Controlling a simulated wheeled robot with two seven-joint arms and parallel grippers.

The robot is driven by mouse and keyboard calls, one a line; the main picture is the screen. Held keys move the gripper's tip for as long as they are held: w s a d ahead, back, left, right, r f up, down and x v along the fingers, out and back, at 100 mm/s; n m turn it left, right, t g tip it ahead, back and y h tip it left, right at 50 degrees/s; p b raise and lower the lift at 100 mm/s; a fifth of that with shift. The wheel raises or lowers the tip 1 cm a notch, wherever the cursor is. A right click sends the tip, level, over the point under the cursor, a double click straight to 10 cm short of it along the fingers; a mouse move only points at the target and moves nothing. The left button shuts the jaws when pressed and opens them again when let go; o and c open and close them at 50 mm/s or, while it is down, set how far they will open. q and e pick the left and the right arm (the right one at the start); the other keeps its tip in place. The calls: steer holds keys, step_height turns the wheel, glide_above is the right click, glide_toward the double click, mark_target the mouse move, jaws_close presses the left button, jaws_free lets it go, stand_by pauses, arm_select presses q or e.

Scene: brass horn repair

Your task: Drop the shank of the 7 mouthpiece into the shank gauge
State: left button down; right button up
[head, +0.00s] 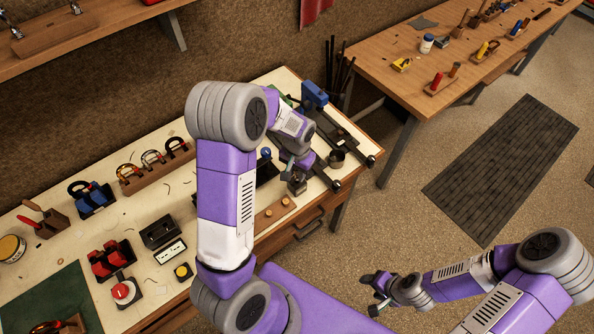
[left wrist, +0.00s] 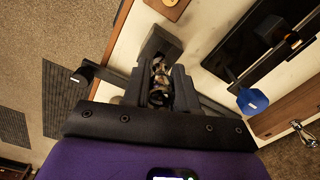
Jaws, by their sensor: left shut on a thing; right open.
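My left gripper (head: 299,172) is low over the front edge of the cream-topped bench, at the end of my bent left arm. In the left wrist view its fingers (left wrist: 160,95) are shut on a small shiny metal piece, which looks like the mouthpiece (left wrist: 158,82); its number cannot be read. A dark grey block, likely the shank gauge (left wrist: 158,46), lies just past the fingertips; it also shows under the gripper in the head view (head: 297,187). Whether the shank touches or enters it is hidden. My right gripper (head: 373,293) is open and empty over the floor.
A wooden block with brass pieces (head: 273,213) stands left of the gauge. A blue-knobbed tool (head: 266,153) is behind it, and a small cup (head: 336,158) is to the right. Dark bars (head: 340,140) of a clamp-like fixture run along the bench's right end.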

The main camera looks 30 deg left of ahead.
arm_select(q)
steer(key=shift+f+b, duration=0.5)
steer(key=shift+f, duration=0.15)
stand_by(0.3)
steer(key=c, duration=0.8)
jaws_free()
step_height(320, 180, up, 8)
steer(key=shift+f, duration=0.15)
